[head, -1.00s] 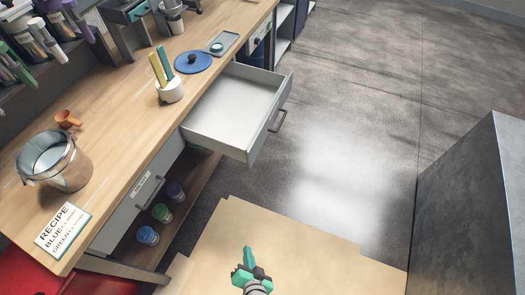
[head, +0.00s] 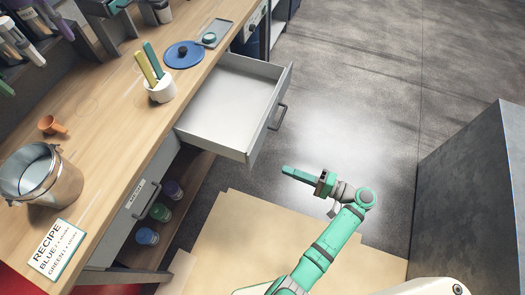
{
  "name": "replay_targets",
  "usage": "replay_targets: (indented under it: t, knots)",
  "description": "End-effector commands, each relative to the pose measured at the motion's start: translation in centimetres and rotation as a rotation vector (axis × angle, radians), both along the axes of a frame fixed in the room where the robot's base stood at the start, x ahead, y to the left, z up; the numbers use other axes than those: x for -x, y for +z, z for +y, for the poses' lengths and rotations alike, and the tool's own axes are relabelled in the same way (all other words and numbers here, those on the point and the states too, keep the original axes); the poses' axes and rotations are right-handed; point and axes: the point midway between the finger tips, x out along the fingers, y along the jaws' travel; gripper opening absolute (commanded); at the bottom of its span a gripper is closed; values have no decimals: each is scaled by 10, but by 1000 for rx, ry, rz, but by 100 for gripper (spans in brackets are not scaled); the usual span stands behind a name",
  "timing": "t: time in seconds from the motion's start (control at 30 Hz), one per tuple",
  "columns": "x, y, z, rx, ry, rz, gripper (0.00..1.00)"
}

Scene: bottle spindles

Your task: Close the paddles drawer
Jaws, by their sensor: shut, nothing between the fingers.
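The open drawer (head: 223,107) is pulled out from under the workbench. Its inside is light grey and looks empty, and its dark handle (head: 279,117) is on the right-hand front face. No label on this drawer is readable. A second drawer (head: 127,215) nearer to me is shut, with a small label and a dark handle. My gripper (head: 287,172) is green, shut and empty. It is in front of the open drawer, to the lower right of its handle, pointing left and apart from it.
A grey block (head: 470,200) stands at right. The floor between is clear.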

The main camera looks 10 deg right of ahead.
Motion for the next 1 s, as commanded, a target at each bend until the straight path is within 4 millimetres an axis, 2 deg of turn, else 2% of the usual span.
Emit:
replay_targets:
  t: [0.03, 0.1, 0.23, 1.0]
  knots:
    - [7, 9, -14, -5, 16, -18, 0]
    - [15, 17, -25, -12, 37, -36, 0]
    - [23, 25, -34, -18, 58, -54, 0]
    - [12, 26, -20, -18, 62, -58, 0]
